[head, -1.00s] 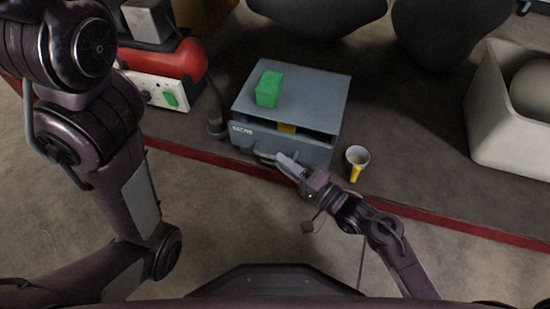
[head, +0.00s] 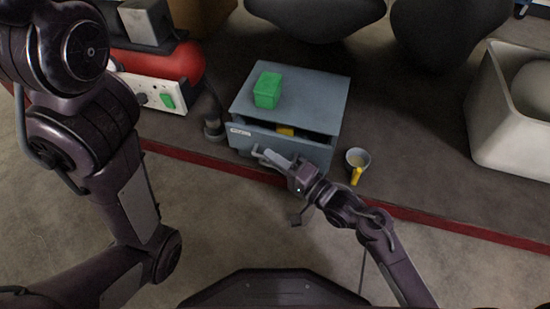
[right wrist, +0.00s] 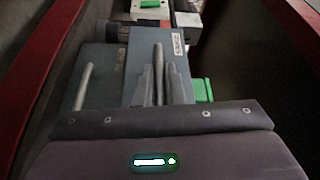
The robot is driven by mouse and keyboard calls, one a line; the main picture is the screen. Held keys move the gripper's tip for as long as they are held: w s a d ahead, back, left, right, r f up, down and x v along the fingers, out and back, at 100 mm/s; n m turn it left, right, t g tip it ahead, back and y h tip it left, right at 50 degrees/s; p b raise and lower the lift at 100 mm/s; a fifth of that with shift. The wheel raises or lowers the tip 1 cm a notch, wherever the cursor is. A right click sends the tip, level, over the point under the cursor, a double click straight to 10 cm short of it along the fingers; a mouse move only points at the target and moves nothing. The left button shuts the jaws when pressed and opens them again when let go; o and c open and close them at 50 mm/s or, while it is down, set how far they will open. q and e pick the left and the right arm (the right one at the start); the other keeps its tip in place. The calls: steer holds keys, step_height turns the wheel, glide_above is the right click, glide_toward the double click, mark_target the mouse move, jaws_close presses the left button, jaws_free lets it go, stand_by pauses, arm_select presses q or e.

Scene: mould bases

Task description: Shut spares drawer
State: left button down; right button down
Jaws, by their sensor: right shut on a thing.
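A grey-blue cabinet (head: 310,92) stands on the dark platform. Its upper drawer (head: 240,133) has a small label and stands partly open, with a dark gap behind its front and something yellow (head: 285,131) inside. My right gripper (head: 268,155) is at the drawer front, shut on its bar handle (head: 256,150). In the right wrist view the fingers (right wrist: 157,85) close on the upright-looking handle (right wrist: 158,58). A second handle (right wrist: 84,85) shows to the left there, on another labelled front. My left arm is at the left of the head view; its gripper is out of view.
A green box (head: 267,90) sits on the cabinet top. A socket strip (head: 150,92) and red tank (head: 185,65) are at left, a pale bin (head: 485,130) at right.

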mark_target(281, 150)
steer(key=w, duration=0.1)
steer(key=w+d+p, duration=0.1)
steer(key=w, duration=0.1)
steer(key=shift+w+r, duration=0.1)
steer(key=shift+w, duration=0.05)
steer(key=shift+w+d, duration=0.15)
steer(key=shift+w, duration=0.2)
steer(key=shift+d, duration=0.1)
steer(key=shift+w, duration=0.1)
steer(key=c, duration=1.5)
jaws_free()
